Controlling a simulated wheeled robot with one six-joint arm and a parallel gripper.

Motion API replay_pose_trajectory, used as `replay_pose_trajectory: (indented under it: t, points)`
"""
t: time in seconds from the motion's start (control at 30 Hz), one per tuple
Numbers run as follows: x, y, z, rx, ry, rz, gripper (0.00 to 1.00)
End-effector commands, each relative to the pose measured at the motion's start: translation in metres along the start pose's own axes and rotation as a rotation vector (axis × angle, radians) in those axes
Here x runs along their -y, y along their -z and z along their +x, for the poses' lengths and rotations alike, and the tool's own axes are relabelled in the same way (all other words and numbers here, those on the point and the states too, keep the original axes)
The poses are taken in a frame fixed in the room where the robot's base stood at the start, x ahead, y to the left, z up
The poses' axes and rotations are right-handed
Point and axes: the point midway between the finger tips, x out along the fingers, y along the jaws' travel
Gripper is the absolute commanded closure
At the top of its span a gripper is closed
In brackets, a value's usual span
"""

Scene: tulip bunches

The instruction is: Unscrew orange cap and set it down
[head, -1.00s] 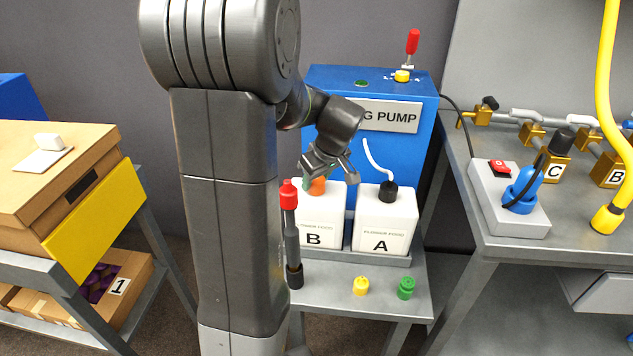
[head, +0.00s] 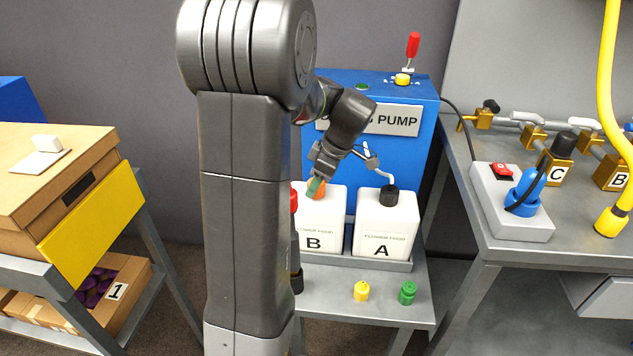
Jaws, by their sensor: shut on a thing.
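The orange cap (head: 320,192) is at the neck of the white jug marked B (head: 322,222), on the small grey stand. My gripper (head: 316,187) comes down over jug B from the upper right, with its greenish fingertips shut on the orange cap. The fingertips hide part of the cap, and I cannot tell whether it is still threaded on the neck. My arm column hides the left edge of jug B. The white jug marked A (head: 386,226) stands to the right with a black cap (head: 389,195) and a white tube.
A yellow cap (head: 361,291) and a green cap (head: 407,293) stand on the grey stand (head: 340,306) in front of the jugs. The blue pump (head: 412,150) rises behind. A red-topped tool (head: 294,200) is partly hidden by my arm.

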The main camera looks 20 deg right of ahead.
Motion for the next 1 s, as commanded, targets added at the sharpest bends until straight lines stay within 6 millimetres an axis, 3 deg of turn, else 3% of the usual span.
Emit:
replay_pose_trajectory:
  t: [0.4,0.73,1.0]
  points:
    - [0.0006,0.0007,-0.0005,-0.001,0.026,-0.056,0.81]
    - [0.0,0.0017,-0.0023,0.001,0.166,-0.398,0.81]
    - [0.0004,0.0012,-0.0024,0.001,0.189,-0.458,0.81]
